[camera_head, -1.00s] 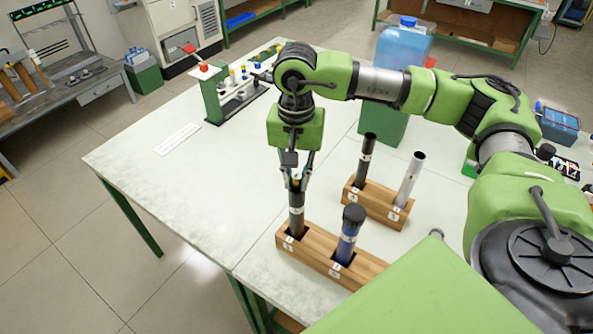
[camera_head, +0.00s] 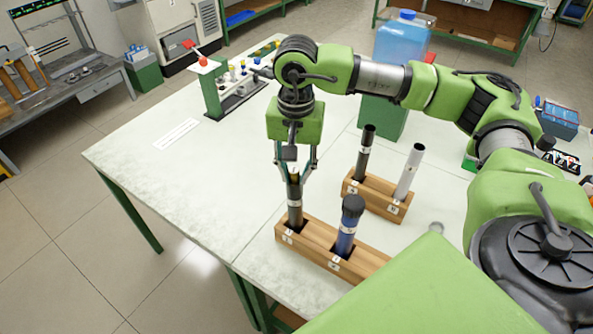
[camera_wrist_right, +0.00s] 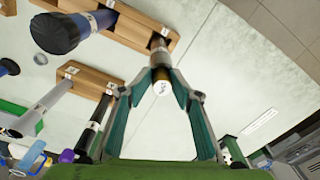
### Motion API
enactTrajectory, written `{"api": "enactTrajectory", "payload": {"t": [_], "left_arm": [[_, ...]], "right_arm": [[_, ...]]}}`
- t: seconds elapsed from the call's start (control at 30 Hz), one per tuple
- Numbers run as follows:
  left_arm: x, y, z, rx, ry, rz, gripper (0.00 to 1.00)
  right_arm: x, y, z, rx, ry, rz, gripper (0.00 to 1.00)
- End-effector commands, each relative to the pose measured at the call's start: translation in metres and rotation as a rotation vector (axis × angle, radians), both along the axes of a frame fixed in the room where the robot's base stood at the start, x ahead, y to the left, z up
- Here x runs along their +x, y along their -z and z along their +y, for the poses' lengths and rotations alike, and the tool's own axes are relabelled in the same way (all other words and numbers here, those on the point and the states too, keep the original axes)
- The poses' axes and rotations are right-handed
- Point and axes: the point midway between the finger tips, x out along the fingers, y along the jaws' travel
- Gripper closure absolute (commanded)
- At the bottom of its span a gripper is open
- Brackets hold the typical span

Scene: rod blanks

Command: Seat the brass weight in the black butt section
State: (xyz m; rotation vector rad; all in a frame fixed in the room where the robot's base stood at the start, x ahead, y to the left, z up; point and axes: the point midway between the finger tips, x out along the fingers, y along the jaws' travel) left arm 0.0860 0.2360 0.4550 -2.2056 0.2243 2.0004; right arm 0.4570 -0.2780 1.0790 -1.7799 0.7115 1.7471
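The black butt section (camera_head: 295,212) stands upright in the left hole of the front wooden rack (camera_head: 318,238). The brass weight (camera_wrist_right: 160,77) is at its top end, in line with it; how deep it sits cannot be told. It has a pale labelled end in the right wrist view. My right gripper (camera_head: 296,178) is above the butt section, pointing down, with its fingers spread on either side of the weight. It looks open, with very little room around the weight. My left gripper is not in view.
A rear rack (camera_head: 377,201) holds a black tube (camera_head: 366,150) and a silver tube (camera_head: 410,170). A green fixture (camera_head: 212,88) stands at the back. The table's left side is clear.

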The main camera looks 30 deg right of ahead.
Motion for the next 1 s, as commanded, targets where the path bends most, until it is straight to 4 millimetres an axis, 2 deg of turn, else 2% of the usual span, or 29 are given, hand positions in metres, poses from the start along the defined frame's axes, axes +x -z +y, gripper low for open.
{"api": "enactTrajectory", "payload": {"t": [0.03, 0.67, 0.77, 0.9, 0.97, 1.0], "left_arm": [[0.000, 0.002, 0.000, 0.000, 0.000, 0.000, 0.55], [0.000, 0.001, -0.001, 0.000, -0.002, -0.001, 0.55], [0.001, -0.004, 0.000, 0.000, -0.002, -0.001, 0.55], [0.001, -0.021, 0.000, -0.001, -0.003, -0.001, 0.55], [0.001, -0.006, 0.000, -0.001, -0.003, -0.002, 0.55], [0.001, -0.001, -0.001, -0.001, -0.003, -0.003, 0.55]], "right_arm": [[-0.006, 0.011, 0.000, -0.005, -0.003, 0.025, 0.67], [-0.006, 0.009, -0.001, -0.007, -0.002, 0.025, 0.67], [-0.006, 0.005, -0.001, -0.007, -0.002, 0.024, 0.67], [-0.005, -0.010, -0.001, -0.007, -0.001, 0.022, 0.67], [-0.004, -0.014, 0.000, -0.005, -0.002, 0.016, 0.67], [-0.003, -0.024, 0.000, -0.005, -0.002, 0.013, 0.67]]}}
